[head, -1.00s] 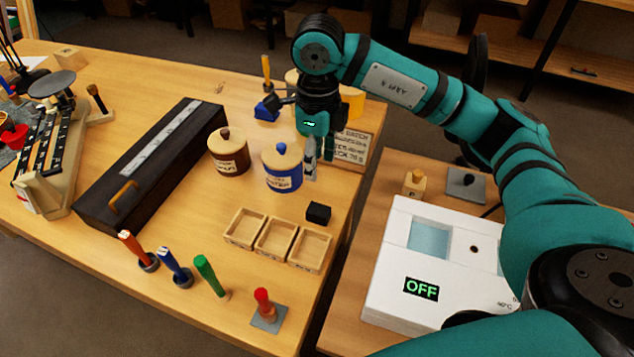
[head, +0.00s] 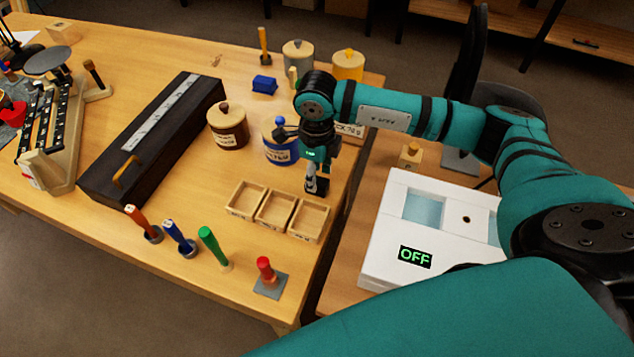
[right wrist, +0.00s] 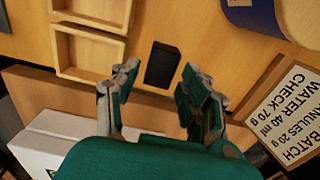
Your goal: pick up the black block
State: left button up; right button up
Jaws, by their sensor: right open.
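The black block (right wrist: 162,65) lies on the wooden bench in the right wrist view, between the two fingers of my right gripper (right wrist: 150,92) and a little beyond their tips. My right gripper is open, with a gap on both sides of the block. In the head view my right gripper (head: 317,188) points down over the block, just behind the small wooden trays, and mostly hides it. I cannot tell from the pictures whether the fingers touch the bench. My left gripper is not in view.
Three small wooden trays (head: 275,222) stand just in front of the gripper. A blue-banded jar (head: 281,155) stands close behind it, and a batch sign (right wrist: 290,115) lies to its right in the wrist view. A white device reading OFF (head: 385,240) stands on the right.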

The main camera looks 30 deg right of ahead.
jog(key=shift+d+f+p, duration=0.1)
jog(key=shift+f+p, duration=0.2)
jog(key=shift+f, duration=1.6)
jog(key=c, duration=0.9)
jog(key=shift+r, duration=0.15)
